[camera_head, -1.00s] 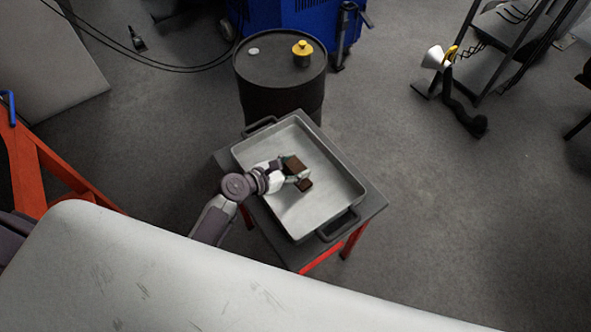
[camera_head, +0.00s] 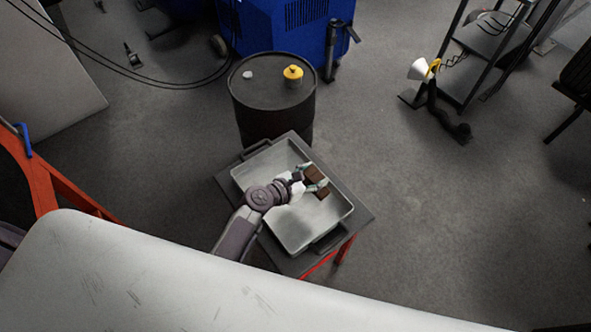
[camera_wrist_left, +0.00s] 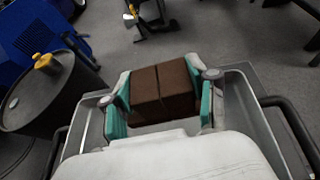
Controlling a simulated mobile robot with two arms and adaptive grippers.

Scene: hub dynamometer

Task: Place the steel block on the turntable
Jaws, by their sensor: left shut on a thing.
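My left gripper (camera_head: 311,178) comes in from the lower left in the head view. It is shut on a dark brown block (camera_head: 316,173), which does not look like bare steel. In the left wrist view the block (camera_wrist_left: 163,90) sits between the two teal-padded fingers, with a seam across its middle. The block is over the far right part of a grey metal tray (camera_head: 297,243); I cannot tell whether it touches the tray floor. I cannot make out a turntable. My right gripper is not in view.
The tray stands on a small grey table (camera_head: 362,212) with red legs. A black drum (camera_head: 270,115) with a yellow-capped item (camera_head: 293,75) stands just behind it. A blue machine (camera_head: 265,25) is farther back. The floor to the right is clear up to a lamp (camera_head: 420,70) and rack.

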